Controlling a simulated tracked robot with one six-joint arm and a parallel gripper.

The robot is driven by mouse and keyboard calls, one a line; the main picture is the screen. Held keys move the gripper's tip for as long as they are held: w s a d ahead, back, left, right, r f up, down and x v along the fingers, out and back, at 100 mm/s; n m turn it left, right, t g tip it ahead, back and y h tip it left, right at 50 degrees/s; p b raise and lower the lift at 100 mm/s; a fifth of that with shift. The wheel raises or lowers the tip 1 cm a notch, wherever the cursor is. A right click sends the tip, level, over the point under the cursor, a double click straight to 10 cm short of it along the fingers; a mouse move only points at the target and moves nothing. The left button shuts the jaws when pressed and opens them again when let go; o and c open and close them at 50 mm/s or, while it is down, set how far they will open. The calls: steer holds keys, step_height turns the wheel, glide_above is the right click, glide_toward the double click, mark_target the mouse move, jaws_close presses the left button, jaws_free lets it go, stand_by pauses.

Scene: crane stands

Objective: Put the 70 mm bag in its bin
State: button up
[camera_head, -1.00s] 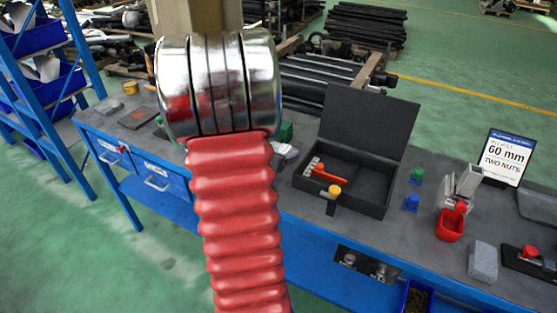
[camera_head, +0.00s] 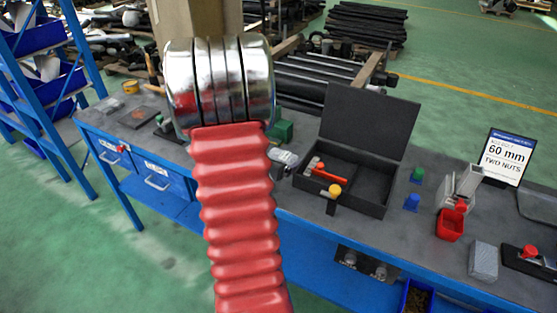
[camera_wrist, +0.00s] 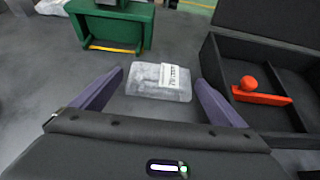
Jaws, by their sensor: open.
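A clear, flat bag (camera_wrist: 150,88) with a white label lies on the grey bench top in the wrist view. The label seems to read 70 mm, but its print is small. My gripper (camera_wrist: 159,78) is open, with its two purple fingers on either side of the bag and nothing held. I cannot tell how high the fingers are above the bench. In the head view my red-sleeved arm hides most of this area. Blue drawers (camera_head: 158,175) with labels hang under the bench's left part; I cannot read which is the 70 mm bin.
A green block-like stand (camera_wrist: 135,32) is beyond the bag. An open black case (camera_head: 372,185) with a red tool (camera_wrist: 262,98) stands right of it.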

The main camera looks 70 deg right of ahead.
steer(key=shift+r, duration=0.15)
steer(key=shift+v, duration=5.95)
steer(key=shift+a, duration=0.2)
steer(key=shift+w+a+r+m, duration=0.2)
steer(key=shift+a+m, duration=0.05)
steer(key=shift+m, duration=0.05)
steer(key=w+a+r+m+t+y, duration=0.2)
steer(key=w+a+r+m+y, duration=0.1)
steer(key=a, duration=1.1)
steer(key=w+a+r+m+t+y, duration=0.3)
steer(key=a+m, duration=0.4)
steer(key=a, duration=0.8)
steer(key=w+a+r+m+t+y, duration=0.2)
steer(key=w+a+r+m+y, duration=0.1)
steer(key=a, duration=1.2)
steer(key=r+m+y, duration=0.1)
steer(key=m+y, duration=0.1)
steer(key=y, duration=0.1)
steer(key=shift+w+a+r+m+t, duration=0.2)
steer(key=shift+a+r+m+t, duration=0.05)
steer(key=shift+r+m+t, duration=0.1)
steer(key=shift+c, duration=0.5)
